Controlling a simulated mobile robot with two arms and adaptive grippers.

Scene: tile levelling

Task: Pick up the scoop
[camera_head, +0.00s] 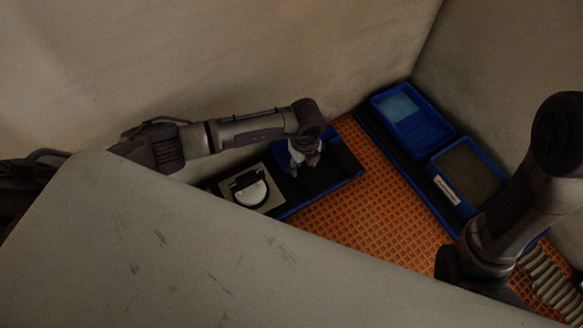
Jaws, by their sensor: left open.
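I cannot make out the scoop for certain. My left gripper (304,166) points down over the dark area beside the orange grid mat, at the blue-edged tray (322,192). Its jaws are open, and I see nothing held between them. My right arm comes in at the right, but its gripper does not show.
A beige square (272,206) with a black and white round item (251,190) lies left of the left gripper. A blue bin (445,137) with pale blue contents and a blue tray of brown material (471,171) stand at the right. The orange grid mat (385,215) is largely clear.

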